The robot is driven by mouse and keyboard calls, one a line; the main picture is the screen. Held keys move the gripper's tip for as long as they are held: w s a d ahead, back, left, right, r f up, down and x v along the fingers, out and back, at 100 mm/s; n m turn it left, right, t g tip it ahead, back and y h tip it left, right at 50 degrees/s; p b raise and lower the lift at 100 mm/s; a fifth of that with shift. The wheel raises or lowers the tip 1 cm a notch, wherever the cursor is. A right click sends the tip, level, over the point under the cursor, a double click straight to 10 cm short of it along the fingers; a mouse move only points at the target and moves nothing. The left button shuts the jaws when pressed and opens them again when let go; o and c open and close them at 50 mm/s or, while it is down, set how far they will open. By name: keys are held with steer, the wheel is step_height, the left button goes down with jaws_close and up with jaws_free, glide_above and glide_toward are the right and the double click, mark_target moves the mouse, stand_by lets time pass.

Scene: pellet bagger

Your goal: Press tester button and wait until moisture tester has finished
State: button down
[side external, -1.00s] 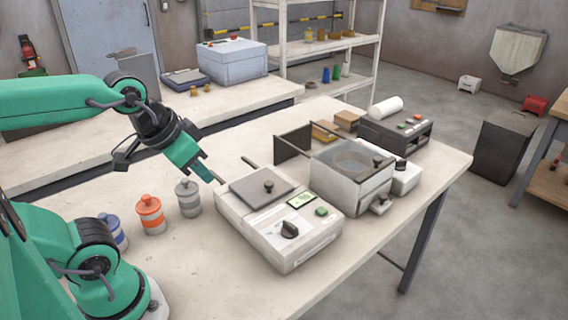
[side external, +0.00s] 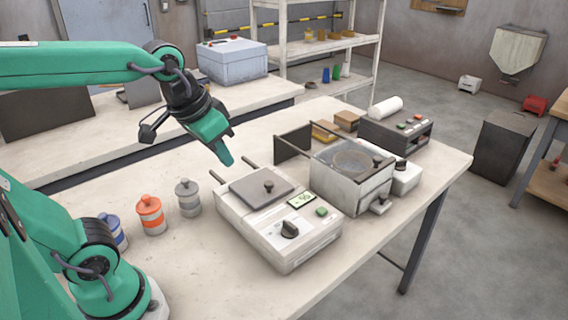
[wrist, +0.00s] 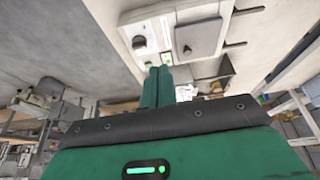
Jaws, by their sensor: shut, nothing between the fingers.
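The moisture tester (side external: 280,225) is a white box on the table with a grey lid (side external: 262,186) lying closed on top. Its front panel has a small lit display (side external: 301,201), a green button (side external: 321,211) and a dark knob (side external: 289,229). The digits are too small to read surely. My gripper (side external: 226,160) is shut and empty, in the air above and behind the tester's left side, apart from the button. In the wrist view the shut fingers (wrist: 158,70) point towards the tester, whose lid (wrist: 200,38) shows at the top; the fingertips hide part of it.
A glass-topped box (side external: 352,185) stands right of the tester, with a dark device (side external: 395,130) behind it. Blue, orange (side external: 150,215) and grey (side external: 188,198) lidded jars stand to the left. Bare table lies in front of the jars.

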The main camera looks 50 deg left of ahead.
steer(key=w+d+g, duration=0.2)
steer(key=w+d, duration=0.1)
steer(key=w, duration=0.8)
steer(key=g, duration=0.3)
glide_above(321, 209)
step_height(321, 209, down, 4)
steer(key=shift+f, duration=0.1)
steer(key=shift+f, duration=0.1)
step_height(321, 209, down, 14)
steer(key=shift+r, duration=0.1)
stand_by(0.7)
